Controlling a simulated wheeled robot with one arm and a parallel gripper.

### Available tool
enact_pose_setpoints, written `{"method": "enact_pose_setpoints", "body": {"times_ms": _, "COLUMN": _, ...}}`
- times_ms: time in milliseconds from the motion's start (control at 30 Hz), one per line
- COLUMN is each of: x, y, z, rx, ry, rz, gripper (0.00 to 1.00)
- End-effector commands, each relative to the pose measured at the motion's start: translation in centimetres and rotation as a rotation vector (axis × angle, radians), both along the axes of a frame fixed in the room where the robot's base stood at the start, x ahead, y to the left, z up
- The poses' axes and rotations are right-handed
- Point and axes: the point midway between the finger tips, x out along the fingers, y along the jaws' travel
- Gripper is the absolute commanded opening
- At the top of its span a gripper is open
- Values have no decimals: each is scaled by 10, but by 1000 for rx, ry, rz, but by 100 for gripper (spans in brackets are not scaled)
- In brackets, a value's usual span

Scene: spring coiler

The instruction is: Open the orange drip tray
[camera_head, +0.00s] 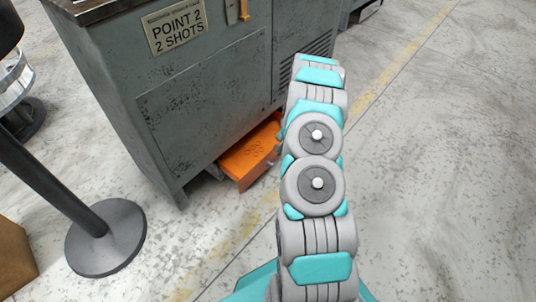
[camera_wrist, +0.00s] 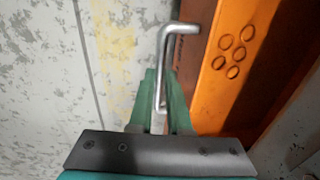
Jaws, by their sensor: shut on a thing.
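The orange drip tray (camera_head: 250,153) sticks partway out from under the grey machine in the head view. A bent metal handle (camera_wrist: 165,58) is fixed to the tray's front edge. My gripper (camera_wrist: 161,112) has its green fingers shut on the lower part of this handle.
The grey machine cabinet (camera_head: 205,100) stands over the tray. A black post with a round base (camera_head: 105,238) stands at the left, near a cardboard box (camera_head: 14,258). The concrete floor (camera_head: 440,180) at the right is clear.

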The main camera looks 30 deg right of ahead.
Motion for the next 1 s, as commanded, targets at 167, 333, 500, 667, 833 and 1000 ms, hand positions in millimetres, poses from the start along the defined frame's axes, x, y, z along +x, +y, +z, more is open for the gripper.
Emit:
{"method": "enact_pose_setpoints", "body": {"times_ms": 167, "x": -41, "y": -18, "z": 1, "rx": 7, "ry": 6, "rz": -3, "gripper": 0}}
{"method": "enact_pose_setpoints", "body": {"times_ms": 333, "x": -73, "y": -31, "z": 2, "rx": 5, "ry": 3, "rz": -3, "gripper": 0}}
{"method": "enact_pose_setpoints", "body": {"times_ms": 500, "x": -97, "y": -38, "z": 1, "rx": 8, "ry": 5, "rz": 0, "gripper": 0}}
{"method": "enact_pose_setpoints", "body": {"times_ms": 667, "x": -109, "y": -42, "z": 0, "rx": 6, "ry": 4, "rz": 2, "gripper": 0}}
{"method": "enact_pose_setpoints", "body": {"times_ms": 833, "x": -113, "y": -44, "z": 0, "rx": 4, "ry": 3, "rz": 2, "gripper": 0}}
{"method": "enact_pose_setpoints", "body": {"times_ms": 1000, "x": -113, "y": -45, "z": 0, "rx": 4, "ry": 3, "rz": 2, "gripper": 0}}
